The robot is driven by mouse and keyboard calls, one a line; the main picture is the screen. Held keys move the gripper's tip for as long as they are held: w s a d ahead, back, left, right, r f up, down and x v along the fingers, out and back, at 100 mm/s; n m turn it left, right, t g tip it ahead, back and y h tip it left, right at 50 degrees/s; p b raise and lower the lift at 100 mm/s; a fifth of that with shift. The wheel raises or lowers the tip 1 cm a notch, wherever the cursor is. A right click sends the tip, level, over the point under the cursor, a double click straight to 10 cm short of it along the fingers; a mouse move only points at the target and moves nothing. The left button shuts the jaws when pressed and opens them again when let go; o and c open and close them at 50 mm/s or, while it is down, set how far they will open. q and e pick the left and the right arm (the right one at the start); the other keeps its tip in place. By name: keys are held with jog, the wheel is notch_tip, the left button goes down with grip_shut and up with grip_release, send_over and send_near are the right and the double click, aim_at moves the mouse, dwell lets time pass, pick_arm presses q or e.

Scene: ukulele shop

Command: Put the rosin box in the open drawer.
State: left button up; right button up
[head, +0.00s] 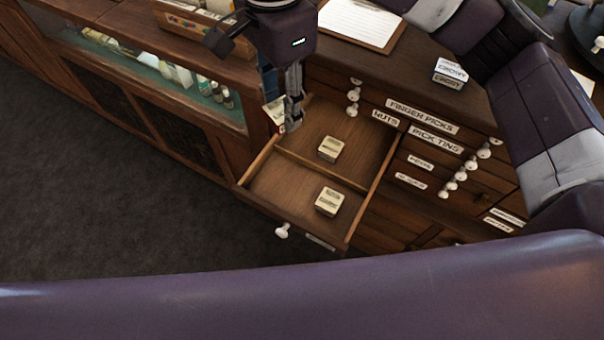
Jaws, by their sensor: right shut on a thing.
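The open drawer (285,207) is pulled out from the wooden cabinet, and a thin divider splits it into a rear and a front compartment. One small cream box (331,148) lies in the rear compartment and another cream box (329,201) in the front one. My right gripper (292,122) points down over the drawer's rear left corner. It is shut on a small red and white box (275,114), partly hidden behind the fingers. Its label is unreadable, so I cannot tell for sure that it is the rosin box. My left gripper is not in view.
A small white labelled box (450,72) and a clipboard (360,22) are on the counter top. A glass-fronted display case (150,75) stands left of the drawer. Labelled drawers with white knobs (461,176) are on the right. Dark floor (110,215) is clear at left.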

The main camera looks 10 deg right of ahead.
jog(key=shift+s+a+f, duration=0.45)
jog(key=shift+a+f, duration=0.2)
jog(key=shift+f, duration=0.05)
notch_tip(320, 180, down, 14)
jog(key=p, duration=0.2)
jog(key=shift+d+r+p, duration=0.1)
jog(key=shift+r+p, duration=0.1)
jog(key=shift+p, duration=0.15)
notch_tip(320, 180, down, 5)
jog(key=shift+f+p, duration=0.2)
jog(key=shift+p, duration=0.3)
jog(key=shift+w, duration=0.1)
jog(key=shift+f, duration=0.15)
jog(key=o, duration=1)
jog(key=shift+c, duration=0.2)
